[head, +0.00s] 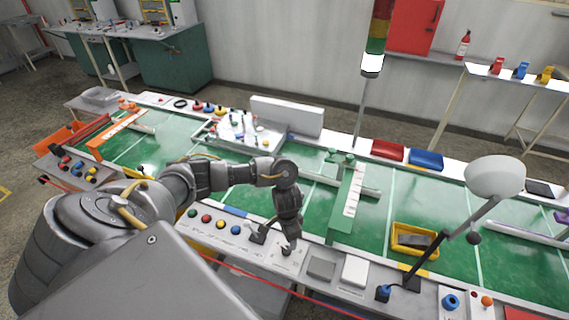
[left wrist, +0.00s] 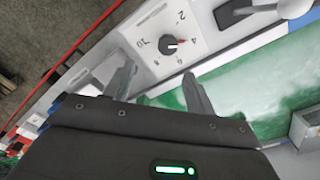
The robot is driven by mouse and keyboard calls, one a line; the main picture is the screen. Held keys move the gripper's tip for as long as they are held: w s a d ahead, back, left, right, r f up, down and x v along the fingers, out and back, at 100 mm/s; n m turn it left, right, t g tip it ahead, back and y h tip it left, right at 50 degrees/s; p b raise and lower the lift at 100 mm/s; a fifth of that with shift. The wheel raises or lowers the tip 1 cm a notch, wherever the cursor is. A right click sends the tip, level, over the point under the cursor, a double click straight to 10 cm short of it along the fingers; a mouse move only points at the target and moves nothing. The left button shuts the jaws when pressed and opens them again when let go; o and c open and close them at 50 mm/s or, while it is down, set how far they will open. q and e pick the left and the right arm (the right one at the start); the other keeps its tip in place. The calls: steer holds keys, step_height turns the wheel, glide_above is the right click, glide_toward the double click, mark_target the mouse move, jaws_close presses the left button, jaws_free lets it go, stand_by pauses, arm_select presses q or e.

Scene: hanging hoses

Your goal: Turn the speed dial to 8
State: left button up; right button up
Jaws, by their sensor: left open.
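The speed dial (left wrist: 168,46) is a round black knob with a red pointer on a pale numbered plate, in the left wrist view. Its pointer faces right, toward what looks like the 4; the numbers are small. My left gripper (left wrist: 158,73) is open, one finger on each side below the dial in the picture, with nothing between them. In the head view my left gripper (head: 288,240) hangs down over the front panel and largely covers the dial's place. Whether the fingers touch the panel cannot be told. My right gripper is not in view.
A black lever switch (left wrist: 235,12) sits beside the dial. Coloured push buttons (head: 207,218) lie left along the front panel, and grey and white square pads (head: 354,270) lie right. The green conveyor belt (head: 310,215) runs behind. A yellow tray (head: 415,239) stands on it.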

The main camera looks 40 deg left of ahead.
mark_target(285, 250)
arm_select(q)
steer(key=f+b, duration=0.1)
steer(key=f, duration=0.1)
steer(key=a+f+b, duration=0.1)
steer(key=f+b, duration=0.1)
steer(key=f, duration=0.1)
steer(key=f+b, duration=0.1)
steer(key=f, duration=0.1)
steer(key=shift+a+f, duration=0.15)
steer(key=shift+f, duration=1.4)
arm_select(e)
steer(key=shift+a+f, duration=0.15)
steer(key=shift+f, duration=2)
arm_select(q)
steer(key=c, duration=0.9)
steer(key=shift+c, duration=0.3)
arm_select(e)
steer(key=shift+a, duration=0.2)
